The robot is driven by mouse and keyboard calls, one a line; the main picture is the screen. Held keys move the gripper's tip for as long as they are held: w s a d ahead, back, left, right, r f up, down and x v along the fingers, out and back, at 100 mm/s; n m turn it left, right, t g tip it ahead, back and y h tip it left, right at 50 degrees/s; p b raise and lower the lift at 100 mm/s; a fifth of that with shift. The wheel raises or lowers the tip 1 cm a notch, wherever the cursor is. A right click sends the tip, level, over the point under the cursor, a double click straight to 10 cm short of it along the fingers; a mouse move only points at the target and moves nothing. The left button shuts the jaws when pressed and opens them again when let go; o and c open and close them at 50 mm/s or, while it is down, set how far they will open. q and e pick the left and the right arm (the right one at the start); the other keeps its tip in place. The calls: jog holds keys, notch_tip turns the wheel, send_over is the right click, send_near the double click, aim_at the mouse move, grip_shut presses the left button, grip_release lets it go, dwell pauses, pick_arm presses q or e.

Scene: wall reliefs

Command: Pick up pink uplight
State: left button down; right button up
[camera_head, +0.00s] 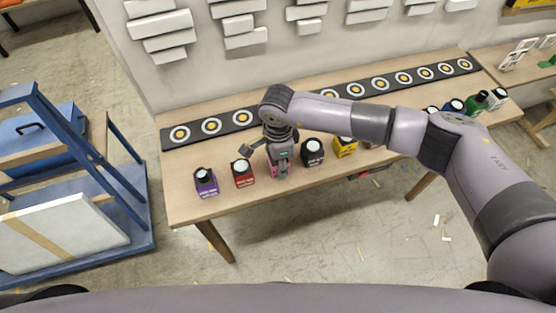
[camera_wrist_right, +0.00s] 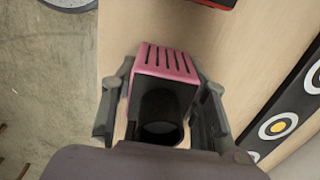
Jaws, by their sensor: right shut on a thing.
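The pink uplight (camera_wrist_right: 166,62) is a small box with a slotted pink face and a dark round lamp head. It sits between the fingers of my right gripper (camera_wrist_right: 160,105) in the right wrist view, and the gripper is shut on it. In the head view my right gripper (camera_head: 275,158) is over the table's front half, and the pink uplight (camera_head: 272,170) is mostly hidden behind it. I cannot tell whether the uplight touches the table. My left gripper is not in view.
On the wooden table (camera_head: 225,223), a red uplight (camera_head: 243,174) and a purple one (camera_head: 206,182) stand left of the gripper. A black one (camera_head: 313,153) and a yellow one (camera_head: 345,147) stand right. A black strip with round targets (camera_head: 211,126) lies behind. A blue cart (camera_head: 135,190) stands left.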

jog(key=c, duration=0.3)
jog(key=shift+r, duration=0.1)
